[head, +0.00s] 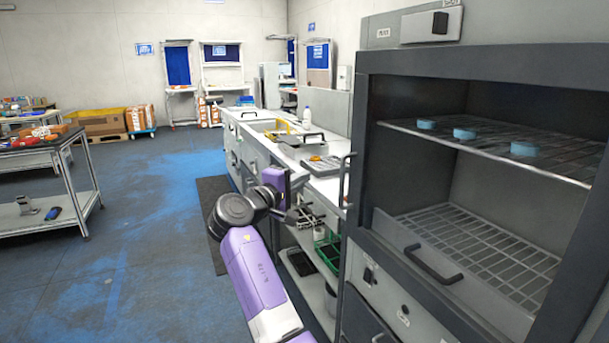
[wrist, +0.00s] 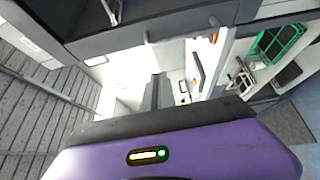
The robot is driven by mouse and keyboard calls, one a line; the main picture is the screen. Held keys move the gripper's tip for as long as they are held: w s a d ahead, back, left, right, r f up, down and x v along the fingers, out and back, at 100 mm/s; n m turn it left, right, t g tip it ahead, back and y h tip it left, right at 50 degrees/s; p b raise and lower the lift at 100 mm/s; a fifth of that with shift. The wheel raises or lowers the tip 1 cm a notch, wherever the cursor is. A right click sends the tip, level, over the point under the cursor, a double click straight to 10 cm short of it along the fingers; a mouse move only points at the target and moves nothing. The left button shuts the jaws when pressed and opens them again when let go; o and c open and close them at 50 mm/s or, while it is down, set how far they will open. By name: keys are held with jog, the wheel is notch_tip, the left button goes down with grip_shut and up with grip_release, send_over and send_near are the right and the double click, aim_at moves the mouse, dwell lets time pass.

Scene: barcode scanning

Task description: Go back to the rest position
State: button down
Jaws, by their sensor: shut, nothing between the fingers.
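My gripper (wrist: 156,80) shows in the wrist view as dark fingers closed together in the middle, with nothing held between them. In the head view my purple arm reaches forward from the bottom centre, and its wrist end is in front of the counter, left of the large grey cabinet (head: 398,285). The fingers are hard to make out there. The task names no object.
The open cabinet stands close on the right, with blue round pieces (head: 464,133) on its upper rack and a pulled-out wire drawer (head: 478,250). A long counter (head: 262,127) runs beyond. A green basket (head: 328,250) sits below.

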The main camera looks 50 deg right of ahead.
jog(key=shift+a, duration=0.25)
jog(key=w+a+r+t, duration=0.2)
jog(key=w+t, duration=0.3)
jog(key=t, duration=0.1)
jog(key=w+a+f+n+t+y, duration=0.2)
jog(key=a+f+t+y, duration=0.15)
jog(key=a+t, duration=0.2)
jog(key=s+a+f+n+t+y+p, duration=0.1)
jog(key=s+a+f+t+y, duration=0.25)
jog(key=a+f, duration=0.4)
jog(key=s+a+f+t+y, duration=0.2)
jog(key=s+a+f+y, duration=0.3)
jog(key=a, duration=0.4)
jog(key=s+a+f+m+g+y, duration=0.1)
jog(key=s+a, duration=0.4)
jog(key=s, duration=0.8)
jog(key=s+a+f+m+g+y+p, duration=0.1)
jog(key=s+a+f+y, duration=0.2)
jog(key=s, duration=1)
jog(key=s+a+f+m+g+y+p, duration=0.1)
jog(key=s+a, duration=0.6)
jog(key=s, duration=0.7)
jog(key=shift+f+m+y, duration=0.4)
jog(key=shift+f+y, duration=0.05)
jog(key=shift+y, duration=0.05)
